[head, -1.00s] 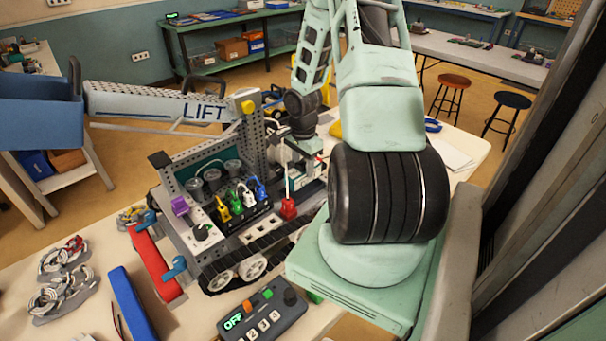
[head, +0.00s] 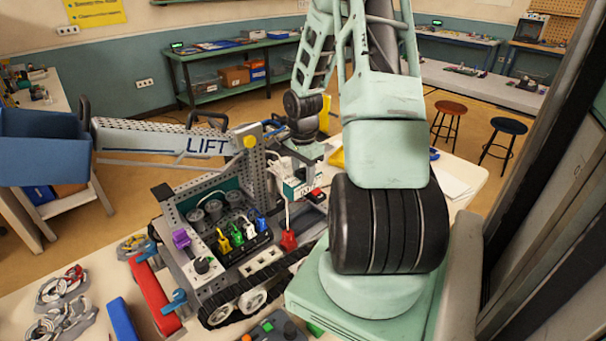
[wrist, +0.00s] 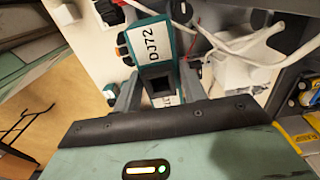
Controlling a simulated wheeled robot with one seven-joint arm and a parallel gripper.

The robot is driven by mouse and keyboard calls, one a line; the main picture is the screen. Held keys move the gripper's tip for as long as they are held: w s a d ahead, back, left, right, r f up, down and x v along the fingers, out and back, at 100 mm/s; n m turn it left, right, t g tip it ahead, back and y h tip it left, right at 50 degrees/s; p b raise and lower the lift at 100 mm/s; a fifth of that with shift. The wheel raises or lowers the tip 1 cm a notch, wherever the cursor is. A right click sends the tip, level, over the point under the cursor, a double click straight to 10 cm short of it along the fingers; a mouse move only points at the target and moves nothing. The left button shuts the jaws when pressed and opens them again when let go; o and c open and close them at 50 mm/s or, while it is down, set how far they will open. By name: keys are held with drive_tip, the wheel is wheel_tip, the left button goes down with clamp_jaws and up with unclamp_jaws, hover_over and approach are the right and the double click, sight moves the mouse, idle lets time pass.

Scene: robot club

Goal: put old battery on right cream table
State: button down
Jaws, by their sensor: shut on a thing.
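The battery, a teal and white block labelled DJ72 (wrist: 152,62), is between the two fingers of my gripper (wrist: 162,92) in the wrist view. My gripper is shut on it. In the head view the battery (head: 300,186) is small beside the tracked LIFT robot (head: 215,215), below my gripper (head: 301,165). Whether it touches the robot's frame is unclear. The cream table (head: 85,262) carries the robot. Its right part (head: 470,168) shows behind my arm. I cannot tell which table is the right cream one.
White cables (wrist: 255,42) lie close to the battery. Coloured plugs (head: 237,232) and a red lever (head: 288,240) stand near it. A control box (head: 275,328) and a blue bar (head: 122,320) lie in front. Stools (head: 448,118) stand on the floor, with a long table (head: 480,82) behind.

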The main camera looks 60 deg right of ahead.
drive_tip(key=shift+r+p, duration=1.55)
drive_tip(key=shift+r, duration=0.5)
drive_tip(key=shift+f, duration=0.15)
